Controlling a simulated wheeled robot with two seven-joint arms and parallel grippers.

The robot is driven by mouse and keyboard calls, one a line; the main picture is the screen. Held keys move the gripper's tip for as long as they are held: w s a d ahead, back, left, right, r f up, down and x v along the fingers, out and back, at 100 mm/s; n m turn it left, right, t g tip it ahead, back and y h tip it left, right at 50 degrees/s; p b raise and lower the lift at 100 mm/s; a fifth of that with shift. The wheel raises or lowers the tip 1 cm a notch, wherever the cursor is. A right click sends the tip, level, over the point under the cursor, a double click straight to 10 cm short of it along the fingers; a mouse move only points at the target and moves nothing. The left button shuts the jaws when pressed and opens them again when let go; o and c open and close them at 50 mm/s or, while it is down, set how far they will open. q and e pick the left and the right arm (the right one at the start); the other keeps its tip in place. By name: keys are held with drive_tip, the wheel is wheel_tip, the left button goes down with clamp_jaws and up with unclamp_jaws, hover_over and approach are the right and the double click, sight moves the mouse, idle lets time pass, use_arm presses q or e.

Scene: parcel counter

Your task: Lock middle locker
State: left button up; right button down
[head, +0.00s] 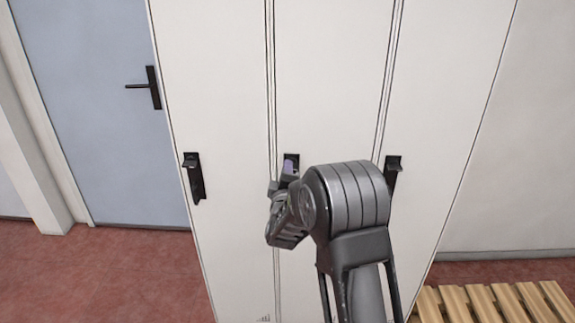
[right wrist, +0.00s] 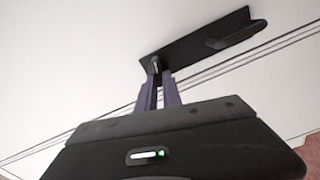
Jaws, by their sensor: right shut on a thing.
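The middle locker (head: 330,70) is a tall off-white door with its black handle plate (head: 291,157) partly hidden behind my right arm. In the right wrist view the plate (right wrist: 195,43) lies slanted, with a lever handle (right wrist: 238,35) at one end and a small black lock knob (right wrist: 154,65) at the other. My right gripper (head: 288,170) is at this plate. In the right wrist view its purple fingers (right wrist: 159,82) are shut on the knob. The knob's exact turn angle is hard to tell. My left gripper is out of view.
The left locker (head: 215,80) and right locker (head: 450,70) stand on either side, each with a black handle (head: 194,178). A blue-grey door (head: 90,100) is at the left. A wooden pallet (head: 500,303) lies at the lower right. The red floor at lower left is clear.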

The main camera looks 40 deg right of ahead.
drive_tip(key=shift+f+n+p, duration=0.15)
drive_tip(key=shift+n+p, duration=0.45)
drive_tip(key=shift+n, duration=0.8)
drive_tip(key=c, duration=1.5)
unclamp_jaws()
drive_tip(key=shift+a, duration=0.1)
drive_tip(key=b+v, duration=0.1)
drive_tip(key=v, duration=0.6)
drive_tip(key=shift+s+a, duration=0.2)
drive_tip(key=shift+s, duration=0.1)
